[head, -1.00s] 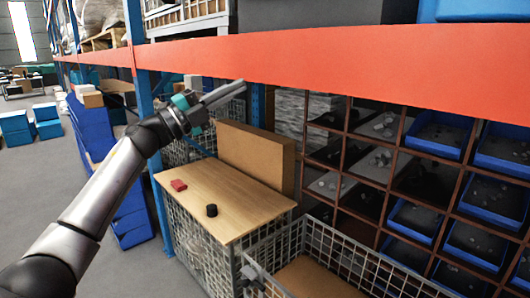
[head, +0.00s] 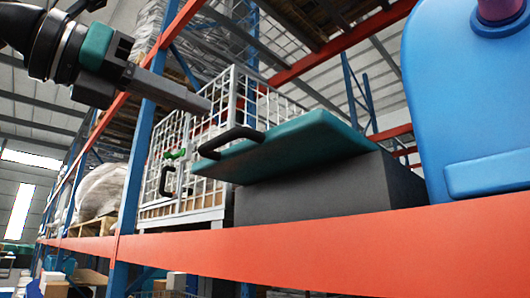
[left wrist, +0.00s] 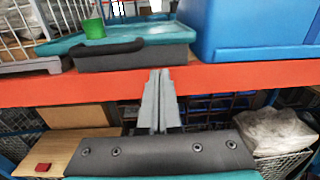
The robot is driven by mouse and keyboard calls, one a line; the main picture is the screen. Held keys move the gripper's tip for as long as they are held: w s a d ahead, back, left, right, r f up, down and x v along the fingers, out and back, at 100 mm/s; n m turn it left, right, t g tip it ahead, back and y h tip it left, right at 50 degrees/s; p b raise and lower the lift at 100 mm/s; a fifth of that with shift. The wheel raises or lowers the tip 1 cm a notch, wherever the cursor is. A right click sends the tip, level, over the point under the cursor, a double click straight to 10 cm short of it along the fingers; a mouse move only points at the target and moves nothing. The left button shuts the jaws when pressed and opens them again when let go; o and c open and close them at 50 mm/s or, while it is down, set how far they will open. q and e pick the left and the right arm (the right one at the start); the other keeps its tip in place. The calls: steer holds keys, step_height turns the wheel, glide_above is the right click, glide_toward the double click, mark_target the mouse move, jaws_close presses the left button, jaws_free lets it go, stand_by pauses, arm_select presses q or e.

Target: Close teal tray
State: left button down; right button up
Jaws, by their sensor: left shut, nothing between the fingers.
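The teal tray (head: 290,145) is a flat slab with a black loop handle (head: 228,140) at its near left edge. It rests on a dark grey box (head: 330,190) on the shelf and juts out past the box toward me. In the left wrist view the teal tray (left wrist: 165,33) also shows, with the black handle along its front. My left gripper (head: 207,106) is shut and empty, up and left of the handle, apart from it in the picture. Its fingers (left wrist: 160,74) show in the left wrist view below the tray, over the orange beam. My right gripper is not in view.
The orange shelf beam (head: 300,245) crosses in front. A large blue container (head: 465,100) stands right of the tray. A white wire cage (head: 200,150) stands to its left.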

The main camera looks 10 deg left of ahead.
arm_select(q)
steer(key=p, duration=0.2)
glide_toward(310, 153)
steer(key=shift+s+a+t, duration=0.15)
steer(key=shift+s+a, duration=0.1)
steer(key=shift+s, duration=0.25)
steer(key=shift+s+a+t, duration=0.15)
steer(key=shift+s+a, duration=0.1)
steer(key=shift+s, duration=0.2)
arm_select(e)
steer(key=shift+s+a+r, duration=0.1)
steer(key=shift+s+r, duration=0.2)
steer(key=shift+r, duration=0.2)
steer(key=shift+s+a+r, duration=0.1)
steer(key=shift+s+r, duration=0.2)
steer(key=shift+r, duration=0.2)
arm_select(q)
steer(key=p+x, duration=0.5)
steer(key=x, duration=0.7)
steer(key=shift+w+d, duration=0.1)
steer(key=shift+w, duration=0.1)
steer(key=shift+f, duration=0.1)
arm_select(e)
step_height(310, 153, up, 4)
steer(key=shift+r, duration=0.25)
